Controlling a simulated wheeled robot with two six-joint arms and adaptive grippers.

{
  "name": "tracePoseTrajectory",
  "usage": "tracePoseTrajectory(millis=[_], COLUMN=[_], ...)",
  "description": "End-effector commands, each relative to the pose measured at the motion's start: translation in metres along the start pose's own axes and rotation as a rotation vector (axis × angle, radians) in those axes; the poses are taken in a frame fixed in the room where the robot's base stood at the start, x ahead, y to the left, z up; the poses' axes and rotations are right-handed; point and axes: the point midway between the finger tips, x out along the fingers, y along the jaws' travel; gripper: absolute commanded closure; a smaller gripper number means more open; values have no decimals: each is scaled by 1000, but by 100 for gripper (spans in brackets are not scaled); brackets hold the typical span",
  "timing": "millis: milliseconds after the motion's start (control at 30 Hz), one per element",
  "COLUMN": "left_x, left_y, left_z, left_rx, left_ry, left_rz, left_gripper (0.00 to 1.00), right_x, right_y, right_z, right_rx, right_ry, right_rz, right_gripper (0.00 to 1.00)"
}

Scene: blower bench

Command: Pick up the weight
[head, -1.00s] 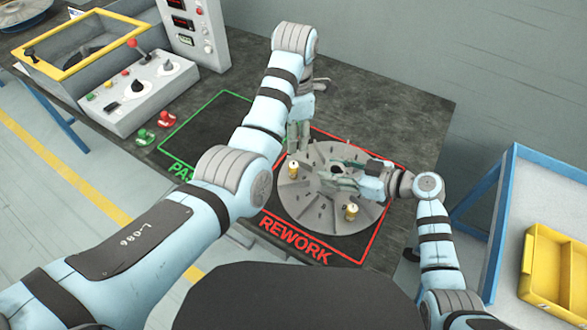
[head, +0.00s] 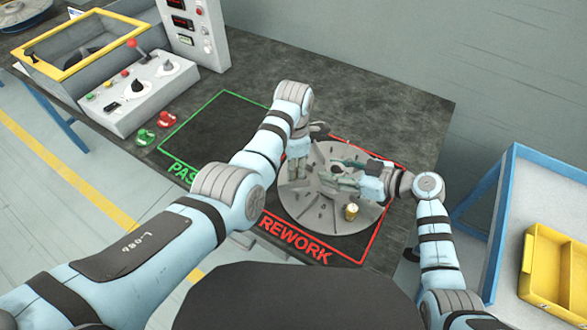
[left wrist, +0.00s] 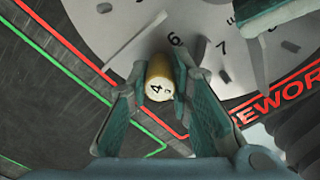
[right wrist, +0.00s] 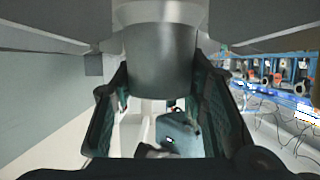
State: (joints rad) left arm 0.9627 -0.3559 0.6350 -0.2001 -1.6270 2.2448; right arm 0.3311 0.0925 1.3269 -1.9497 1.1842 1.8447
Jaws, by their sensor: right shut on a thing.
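A brass weight marked 4 (left wrist: 158,82) stands near the rim of the grey blower wheel (left wrist: 110,30), by the number 6. My left gripper is open around it in the left wrist view (left wrist: 162,80), one finger on each side; I cannot tell whether they touch it. In the head view my left gripper (head: 298,170) hides this weight. A second brass weight (head: 351,211) stands on the wheel's near right part. My right gripper (head: 342,178) is shut on the wheel's central grey hub, which fills the space between its fingers in the right wrist view (right wrist: 160,60).
The wheel (head: 318,215) lies in the red REWORK square (head: 295,243). The green PASS square (head: 215,125) beside it is empty. A control box (head: 150,90) stands at left, and a yellow bin (head: 555,275) is on the right.

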Motion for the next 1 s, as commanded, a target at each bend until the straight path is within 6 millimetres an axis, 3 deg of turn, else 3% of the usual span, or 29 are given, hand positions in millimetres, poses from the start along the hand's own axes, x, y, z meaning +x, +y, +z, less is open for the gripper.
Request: tracePoseTrajectory(millis=[300, 700, 1000], left_x=[-5, -93, -100], left_y=[1, 1, 0], left_z=[0, 1, 0], left_rx=[0, 1, 1], left_ry=[-1, -1, 0], left_rz=[2, 3, 1], left_gripper=[88, 88, 88], right_x=[0, 0, 0], right_y=[-2, -2, -2], right_z=[6, 6, 6], right_rx=[4, 5, 5], right_ry=[-11, -11, -12], right_rz=[-5, -5, -5], right_gripper=[100, 100, 100])
